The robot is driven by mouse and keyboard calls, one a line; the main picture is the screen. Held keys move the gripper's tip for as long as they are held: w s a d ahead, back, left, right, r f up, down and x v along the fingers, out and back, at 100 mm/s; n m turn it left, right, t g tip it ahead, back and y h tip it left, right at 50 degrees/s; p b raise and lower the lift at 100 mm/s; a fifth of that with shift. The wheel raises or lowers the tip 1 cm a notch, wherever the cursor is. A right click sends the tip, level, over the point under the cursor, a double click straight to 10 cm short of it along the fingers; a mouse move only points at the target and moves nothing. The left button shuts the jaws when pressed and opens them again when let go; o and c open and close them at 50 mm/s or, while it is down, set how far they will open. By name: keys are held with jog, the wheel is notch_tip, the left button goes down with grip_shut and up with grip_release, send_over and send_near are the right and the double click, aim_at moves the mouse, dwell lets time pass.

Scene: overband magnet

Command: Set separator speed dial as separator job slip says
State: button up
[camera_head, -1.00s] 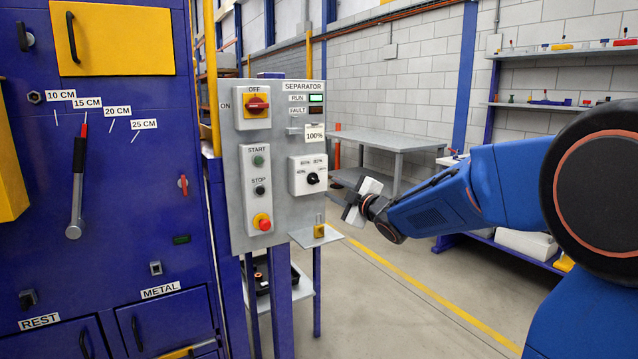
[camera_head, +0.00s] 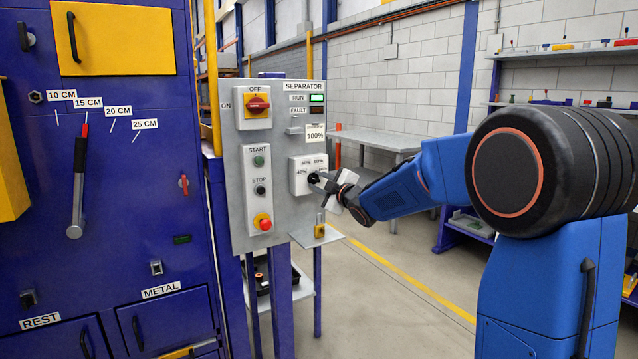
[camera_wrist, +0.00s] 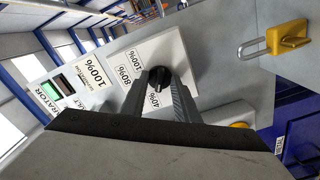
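The speed dial, a black knob (camera_head: 312,177) on a white plate with percent labels, is on the grey separator panel (camera_head: 285,215). The wrist view also shows the knob (camera_wrist: 160,78), with labels 100%, 80% and 40% readable around it. I cannot tell which label its pointer faces. The job slip (camera_head: 315,133) above the dial reads 100%; it also shows in the wrist view (camera_wrist: 91,76). My gripper (camera_head: 320,181) is at the dial. In the wrist view its fingers (camera_wrist: 161,84) are apart, one on each side of the knob, with no clear grip on it.
The panel also carries a red-yellow OFF/ON switch (camera_head: 257,104), START (camera_head: 258,161) and STOP (camera_head: 260,190) buttons and a red emergency button (camera_head: 263,222). The RUN lamp (camera_head: 316,98) is green.

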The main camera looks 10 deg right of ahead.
jog(key=shift+c, duration=0.7)
grip_shut()
jog(key=shift+m, duration=0.4)
jog(key=m, duration=0.4)
jog(key=shift+m, duration=0.3)
jog(key=m, duration=0.5)
jog(key=shift+m, duration=0.3)
jog(key=m, duration=0.6)
jog(key=shift+f, duration=0.1)
jog(key=m, duration=0.6)
jog(key=shift+m, duration=0.4)
